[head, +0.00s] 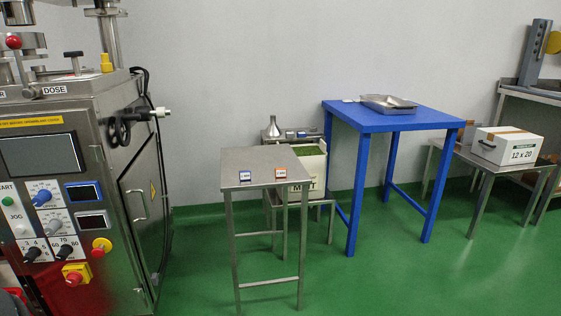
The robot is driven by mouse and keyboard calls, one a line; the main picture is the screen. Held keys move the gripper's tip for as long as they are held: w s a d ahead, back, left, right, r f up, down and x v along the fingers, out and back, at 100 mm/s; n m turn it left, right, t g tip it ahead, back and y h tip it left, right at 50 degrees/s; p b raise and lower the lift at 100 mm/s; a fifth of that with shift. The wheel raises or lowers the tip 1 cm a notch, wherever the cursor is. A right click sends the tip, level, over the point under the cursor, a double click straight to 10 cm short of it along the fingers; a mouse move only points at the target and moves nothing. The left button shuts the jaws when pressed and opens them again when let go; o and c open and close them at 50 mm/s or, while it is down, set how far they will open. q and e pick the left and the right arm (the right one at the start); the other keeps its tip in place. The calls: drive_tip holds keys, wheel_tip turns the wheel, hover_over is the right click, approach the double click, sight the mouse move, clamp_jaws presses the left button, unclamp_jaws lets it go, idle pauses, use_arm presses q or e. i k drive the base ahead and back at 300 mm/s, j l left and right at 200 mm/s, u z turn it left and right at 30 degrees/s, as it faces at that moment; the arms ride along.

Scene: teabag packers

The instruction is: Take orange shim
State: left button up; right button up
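A small orange-edged piece with a white label (281,173), which looks like the orange shim, lies on the small steel table (262,159) in the middle of the head view. It sits near the table's front right part. A similar blue-edged piece (245,176) lies to its left, apart from it. The writing on both labels is too small to read surely. Neither of my grippers shows in the head view.
A steel machine (144,190) with a control panel stands at the left. A blue table (425,118) with a metal tray (388,104) stands behind to the right. A white box (507,146) rests on a steel table farther right. Green floor (390,280) is clear in front.

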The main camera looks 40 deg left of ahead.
sight(279, 172)
drive_tip(key=i+u, duration=0.25)
drive_tip(key=i, duration=0.55)
drive_tip(key=i+l+u, duration=0.25)
drive_tip(key=i, duration=0.5)
